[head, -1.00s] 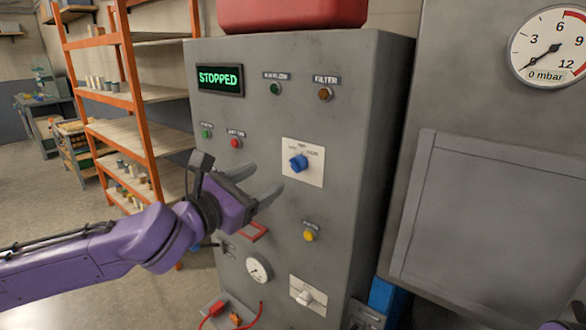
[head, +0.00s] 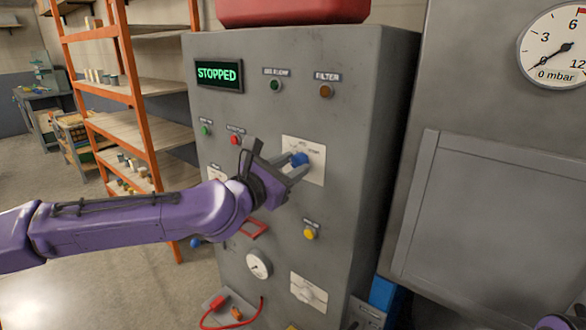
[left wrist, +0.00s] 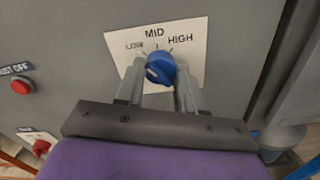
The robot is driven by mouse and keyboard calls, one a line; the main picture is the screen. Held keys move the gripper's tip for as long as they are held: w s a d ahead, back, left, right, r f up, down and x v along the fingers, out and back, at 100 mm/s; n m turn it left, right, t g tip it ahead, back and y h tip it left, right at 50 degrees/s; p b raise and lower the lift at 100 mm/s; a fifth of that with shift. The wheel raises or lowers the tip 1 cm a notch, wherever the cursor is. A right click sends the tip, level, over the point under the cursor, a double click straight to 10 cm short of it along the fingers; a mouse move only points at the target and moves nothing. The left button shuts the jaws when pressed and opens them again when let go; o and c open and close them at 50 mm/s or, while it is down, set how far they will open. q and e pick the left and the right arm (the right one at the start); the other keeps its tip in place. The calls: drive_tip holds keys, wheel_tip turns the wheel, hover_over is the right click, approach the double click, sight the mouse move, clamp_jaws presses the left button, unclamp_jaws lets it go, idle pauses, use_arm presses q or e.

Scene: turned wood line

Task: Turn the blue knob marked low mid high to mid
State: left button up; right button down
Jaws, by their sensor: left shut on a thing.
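The blue knob (head: 299,159) sits on a white plate (head: 316,172) on the front of the grey cabinet. In the left wrist view the knob (left wrist: 160,66) stands below the printed words LOW, MID and HIGH on the plate (left wrist: 190,28). A pale mark shows on the knob's lower left side; I cannot tell exactly which word its pointer faces. My left gripper (head: 299,168) is at the knob, one finger on each side, shut on it. The fingers (left wrist: 160,85) partly cover the plate's lower part. My right gripper is out of view.
A red button (left wrist: 21,86) is left of the plate. The display (head: 219,75) reads STOPPED. An orange shelf rack (head: 131,95) stands at left.

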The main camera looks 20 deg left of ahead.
use_arm(q)
drive_tip(key=shift+f, duration=0.25)
drive_tip(key=shift+s+d+m, duration=0.1)
drive_tip(key=shift+d+m, duration=0.05)
drive_tip(key=shift+m, duration=0.35)
drive_tip(key=m, duration=0.3)
drive_tip(key=shift+f+m+b, duration=0.1)
drive_tip(key=shift+m+b, duration=0.2)
drive_tip(key=shift+m, duration=2.1)
drive_tip(key=o, duration=1)
drive_tip(key=shift+o, duration=0.2)
drive_tip(key=shift+a+r, duration=0.2)
